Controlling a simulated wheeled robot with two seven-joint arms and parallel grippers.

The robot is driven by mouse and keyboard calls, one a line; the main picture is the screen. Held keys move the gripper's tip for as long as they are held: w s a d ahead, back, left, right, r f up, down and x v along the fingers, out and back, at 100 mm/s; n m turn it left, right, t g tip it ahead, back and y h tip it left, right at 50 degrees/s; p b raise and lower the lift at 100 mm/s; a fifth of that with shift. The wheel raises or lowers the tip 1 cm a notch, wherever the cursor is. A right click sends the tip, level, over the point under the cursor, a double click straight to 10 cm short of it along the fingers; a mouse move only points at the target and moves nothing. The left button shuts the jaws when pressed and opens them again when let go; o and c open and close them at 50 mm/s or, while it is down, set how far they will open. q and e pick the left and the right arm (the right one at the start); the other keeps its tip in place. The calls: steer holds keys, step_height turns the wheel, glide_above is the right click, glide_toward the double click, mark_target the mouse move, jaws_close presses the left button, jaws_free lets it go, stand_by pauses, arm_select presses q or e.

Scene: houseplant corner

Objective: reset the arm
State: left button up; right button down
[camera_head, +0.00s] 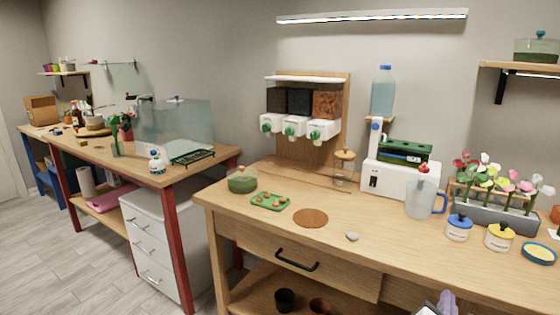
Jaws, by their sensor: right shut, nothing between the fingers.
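My left gripper is not in view.
The bench holds a green tray (270,201), a brown round mat (310,217), a grey pebble (352,236), a clear jug (419,199), a blue-lidded jar (459,228) and a yellow-lidded jar (499,237). The bench's front middle is mostly clear.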

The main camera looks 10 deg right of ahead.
steer(key=s+a+f+m+g+y, duration=0.4)
steer(key=s+a+f+m+y, duration=0.1)
steer(key=s+a+f+m, duration=0.45)
steer(key=s+a+f+m+g+y, duration=0.25)
steer(key=s+a+m+y, duration=0.45)
steer(key=s+a+m, duration=0.6)
steer(key=w+a+f+n+t+y, duration=0.1)
steer(key=w+a+f+n+t, duration=0.1)
steer(key=a+f, duration=0.5)
step_height(320, 180, down, 5)
steer(key=shift+w+a+r+t+y, duration=0.2)
steer(key=shift+w+a+t+y, duration=0.15)
steer(key=shift+w+t, duration=0.65)
steer(key=shift+s+n, duration=0.2)
steer(key=shift+n, duration=0.05)
